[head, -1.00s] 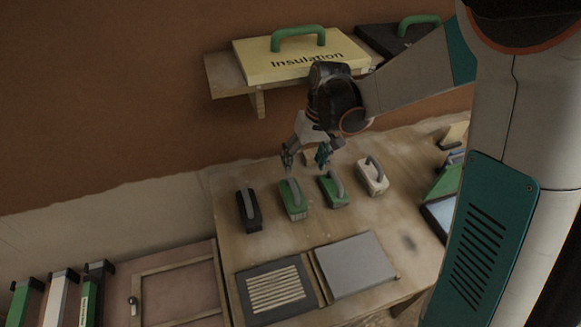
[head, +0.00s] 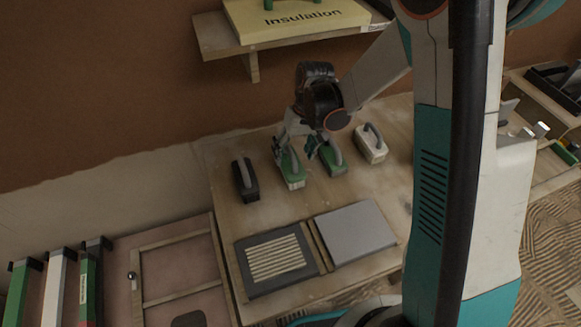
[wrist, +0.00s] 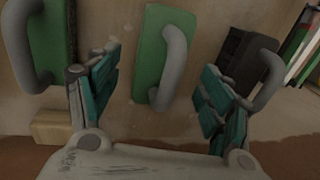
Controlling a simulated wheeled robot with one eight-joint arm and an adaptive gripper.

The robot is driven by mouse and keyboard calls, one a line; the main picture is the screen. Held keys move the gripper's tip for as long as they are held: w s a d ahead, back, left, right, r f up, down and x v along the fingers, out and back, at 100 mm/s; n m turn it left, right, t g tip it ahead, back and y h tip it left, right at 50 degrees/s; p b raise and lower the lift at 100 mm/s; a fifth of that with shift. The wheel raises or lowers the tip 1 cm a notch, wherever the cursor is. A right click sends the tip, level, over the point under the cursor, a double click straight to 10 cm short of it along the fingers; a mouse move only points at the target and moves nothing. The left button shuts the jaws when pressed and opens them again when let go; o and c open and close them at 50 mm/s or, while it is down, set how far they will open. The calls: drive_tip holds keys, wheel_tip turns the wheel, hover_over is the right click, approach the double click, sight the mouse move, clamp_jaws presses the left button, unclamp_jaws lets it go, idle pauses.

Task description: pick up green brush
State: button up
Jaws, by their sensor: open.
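Two green brushes with grey handles lie on the wooden table. The left one (head: 291,172) is below my open gripper (head: 297,152) in the head view, its far end partly hidden by a finger. In the wrist view this green brush (wrist: 149,50) is in the middle, and my gripper (wrist: 160,75) has one finger on each side, with gaps to both. Whether the fingers reach down to its height I cannot tell. The other green brush (head: 333,160) is just to the right; it also shows at the left of the wrist view (wrist: 50,40).
A black brush (head: 246,182) is left of the green ones and a white brush (head: 371,150) right. Near the front are a grey flat board (head: 355,247) and a ribbed panel (head: 275,264). A shelf (head: 225,42) with an Insulation box (head: 300,17) is above.

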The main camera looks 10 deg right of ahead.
drive_tip(key=f, duration=0.2)
drive_tip(key=a+f+b, duration=0.1)
drive_tip(key=f, duration=0.1)
drive_tip(key=shift+f, duration=0.4)
drive_tip(key=shift+c, duration=0.6)
drive_tip(key=c, duration=1.1)
drive_tip(key=shift+r, duration=0.15)
drive_tip(key=shift+r, duration=0.65)
wheel_tip(320, 180, up, 6)
drive_tip(key=shift+f+p, duration=0.25)
drive_tip(key=shift+p, duration=0.9)
drive_tip(key=s+d, duration=0.1)
drive_tip(key=s, duration=0.5)
drive_tip(key=s+d+p, duration=0.1)
drive_tip(key=s, duration=0.5)
drive_tip(key=s+d+p, duration=0.1)
drive_tip(key=s, duration=0.4)
drive_tip(key=shift+s+d, duration=0.35)
drive_tip(key=shift+s, duration=0.05)
